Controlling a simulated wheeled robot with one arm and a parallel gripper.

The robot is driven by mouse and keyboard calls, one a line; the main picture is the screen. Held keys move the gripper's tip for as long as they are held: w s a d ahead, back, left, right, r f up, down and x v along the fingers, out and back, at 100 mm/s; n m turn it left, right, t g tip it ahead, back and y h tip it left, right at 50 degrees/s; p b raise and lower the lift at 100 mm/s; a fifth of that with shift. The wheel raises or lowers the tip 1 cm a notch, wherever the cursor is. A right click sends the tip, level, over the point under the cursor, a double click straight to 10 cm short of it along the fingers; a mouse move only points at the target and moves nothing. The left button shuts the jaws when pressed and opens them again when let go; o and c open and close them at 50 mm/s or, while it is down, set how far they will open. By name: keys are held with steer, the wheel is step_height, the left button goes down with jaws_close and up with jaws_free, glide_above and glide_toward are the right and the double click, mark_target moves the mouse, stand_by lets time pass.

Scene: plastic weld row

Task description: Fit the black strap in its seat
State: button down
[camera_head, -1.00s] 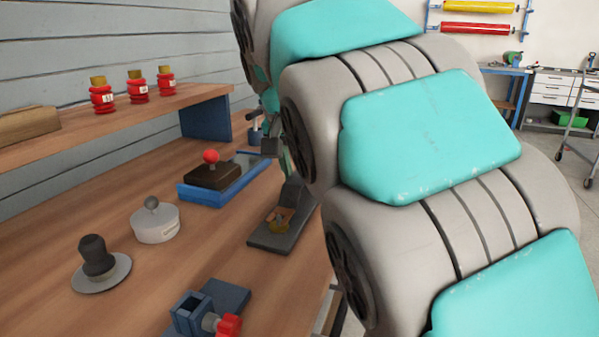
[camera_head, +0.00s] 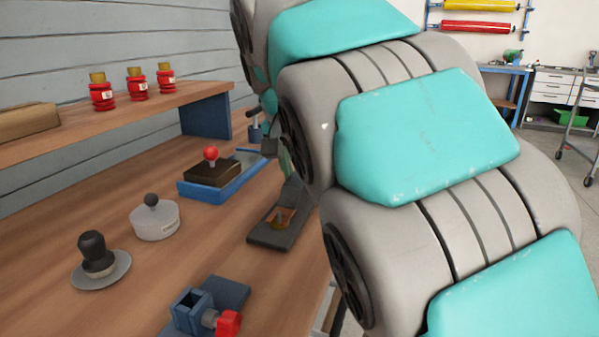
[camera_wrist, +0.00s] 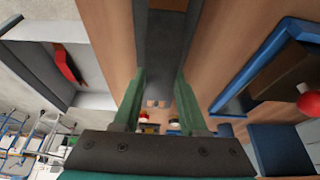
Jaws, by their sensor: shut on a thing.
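My gripper (camera_wrist: 163,75) shows in the wrist view as two green fingers with a dark strip (camera_wrist: 166,40) between them, which I take to be the black strap. In the head view my arm hides most of the gripper. A dark upright piece (camera_head: 296,197) shows beside the arm, above a dark grey fixture (camera_head: 262,238) that holds a small orange-brown part (camera_head: 281,217). The piece meets or stands just behind the fixture. I cannot tell whether the strap lies in the seat.
A blue tray (camera_head: 196,194) with a dark block and red knob (camera_head: 211,153) stands behind the fixture. A blue clamp with a red handle (camera_head: 228,323) is in front. A round grey lidded pot (camera_head: 155,222) and a black-handled disc (camera_head: 95,256) stand left. Bare bench lies between.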

steer(key=shift+f, duration=0.1)
steer(key=shift+c, duration=1.8)
jaws_free()
steer(key=shift+o, duration=0.3)
steer(key=o, duration=0.3)
steer(key=shift+r+p, duration=2.15)
steer(key=shift+r, duration=1.4)
